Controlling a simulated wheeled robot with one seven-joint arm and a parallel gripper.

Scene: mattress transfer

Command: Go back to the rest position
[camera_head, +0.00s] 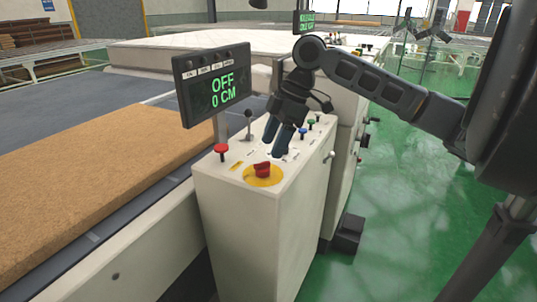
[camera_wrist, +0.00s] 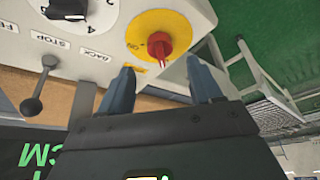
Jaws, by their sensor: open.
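My gripper (camera_head: 279,135) is above the top panel of a white control cabinet (camera_head: 258,240). Its two blue-grey fingers are apart with nothing between them, and they also show in the wrist view (camera_wrist: 163,88). A red emergency knob on a yellow disc (camera_head: 262,170) is close to the fingertips and shows ahead of them in the wrist view (camera_wrist: 158,45). I cannot tell whether a finger touches the panel. The display (camera_head: 217,84) beside it reads "OFF" and "0 CM" in green.
A red button (camera_head: 221,149) and a black lever (camera_head: 249,124) stand on the panel near my gripper. A brown mattress slab (camera_head: 95,190) lies on the conveyor to the left. A white mattress (camera_head: 205,37) is farther back. Green floor (camera_head: 410,220) is clear at the right.

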